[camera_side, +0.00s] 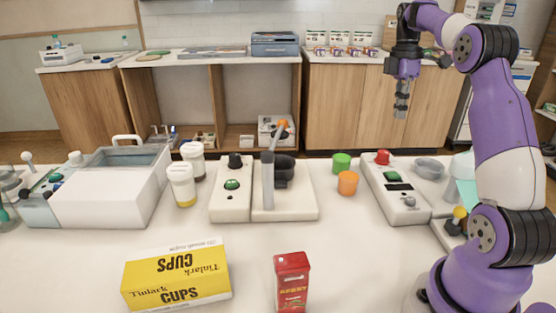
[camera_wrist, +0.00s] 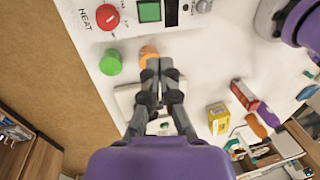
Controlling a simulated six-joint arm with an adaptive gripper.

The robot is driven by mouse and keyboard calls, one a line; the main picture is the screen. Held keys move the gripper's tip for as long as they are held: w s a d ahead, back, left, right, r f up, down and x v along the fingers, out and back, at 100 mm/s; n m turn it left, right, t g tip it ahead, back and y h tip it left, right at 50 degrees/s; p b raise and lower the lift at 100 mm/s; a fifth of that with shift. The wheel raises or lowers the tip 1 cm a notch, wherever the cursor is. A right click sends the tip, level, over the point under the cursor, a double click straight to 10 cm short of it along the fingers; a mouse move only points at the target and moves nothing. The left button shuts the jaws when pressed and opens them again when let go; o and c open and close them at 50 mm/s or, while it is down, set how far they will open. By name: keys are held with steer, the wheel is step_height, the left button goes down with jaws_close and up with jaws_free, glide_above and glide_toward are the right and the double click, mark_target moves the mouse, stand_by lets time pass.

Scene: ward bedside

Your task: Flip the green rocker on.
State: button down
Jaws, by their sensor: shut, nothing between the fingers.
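The green rocker (camera_side: 392,176) is a square green switch on a white control panel (camera_side: 410,210) at the right of the table in the side view. It also shows at the top of the wrist view (camera_wrist: 149,11), next to a red knob marked HEAT (camera_wrist: 107,17). Its tilt is too small to tell. My gripper (camera_side: 401,108) hangs high above the table, pointing down, apart from the panel. In the wrist view its fingers (camera_wrist: 160,66) are together and empty.
A green cap (camera_side: 341,162) and an orange cap (camera_side: 347,183) stand left of the panel. A white device with another green control (camera_side: 232,184) is further left. A yellow cups box (camera_side: 178,275) and a red box (camera_side: 291,282) stand in front.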

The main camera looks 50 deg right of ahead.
mark_target(391, 176)
steer(key=f, duration=0.4)
steer(key=s+a+f, duration=0.1)
steer(key=f, duration=0.4)
steer(key=s+a+f, duration=0.1)
steer(key=f, duration=0.3)
steer(key=shift+f, duration=0.35)
steer(key=shift+a+f+t+h, duration=0.1)
steer(key=shift+f+t+h, duration=0.2)
steer(key=shift+w+d+r, duration=0.2)
steer(key=shift+w+d, duration=0.3)
steer(key=shift+d, duration=0.05)
stand_by(0.3)
step_height(391, 176, up, 14)
steer(key=s+a, duration=0.2)
steer(key=shift+f, duration=0.15)
